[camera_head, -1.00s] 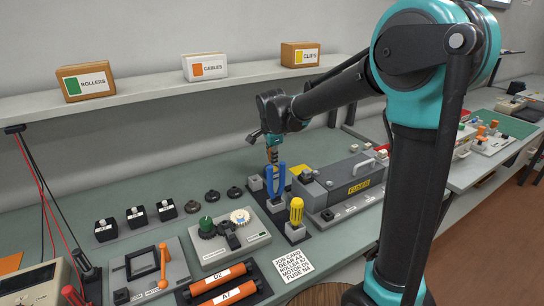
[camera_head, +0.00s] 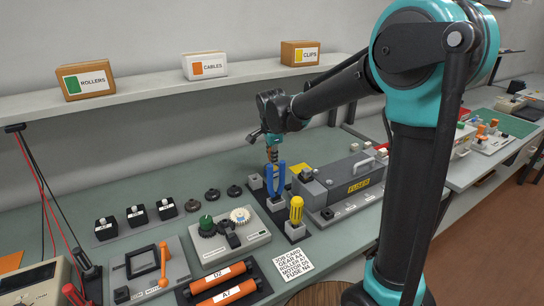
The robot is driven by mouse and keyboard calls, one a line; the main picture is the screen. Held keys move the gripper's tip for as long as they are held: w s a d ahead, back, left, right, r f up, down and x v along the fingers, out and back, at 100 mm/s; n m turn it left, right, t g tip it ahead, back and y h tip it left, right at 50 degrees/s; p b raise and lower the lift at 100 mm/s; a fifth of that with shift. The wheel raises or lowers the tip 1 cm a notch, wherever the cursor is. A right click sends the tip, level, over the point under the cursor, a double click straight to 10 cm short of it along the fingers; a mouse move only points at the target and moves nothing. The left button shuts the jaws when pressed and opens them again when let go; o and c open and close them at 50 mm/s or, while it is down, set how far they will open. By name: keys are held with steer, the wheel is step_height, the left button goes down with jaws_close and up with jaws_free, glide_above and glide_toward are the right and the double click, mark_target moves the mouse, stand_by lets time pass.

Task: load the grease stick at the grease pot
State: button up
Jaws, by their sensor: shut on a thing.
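My gripper (camera_head: 272,142) points down over the back of the bench, above the tool stands. It is shut on a thin brownish stick (camera_head: 273,155), which I take to be the grease stick; it is small and partly hidden by the fingers. Just below and in front is a blue two-pronged tool (camera_head: 275,183) upright in a stand. A grey stand block (camera_head: 255,182) to its left looks empty. I cannot pick out the grease pot with certainty; a small yellow patch (camera_head: 297,168) shows behind the tools, to the right of my gripper.
A yellow-handled tool (camera_head: 296,209) stands nearer the front. The grey fuser unit (camera_head: 345,183) lies to the right. A gear plate (camera_head: 228,236), orange rollers (camera_head: 222,283) and dark round parts (camera_head: 212,194) lie left. A shelf (camera_head: 150,91) with boxes runs above the back.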

steer(key=shift+r, duration=3.5)
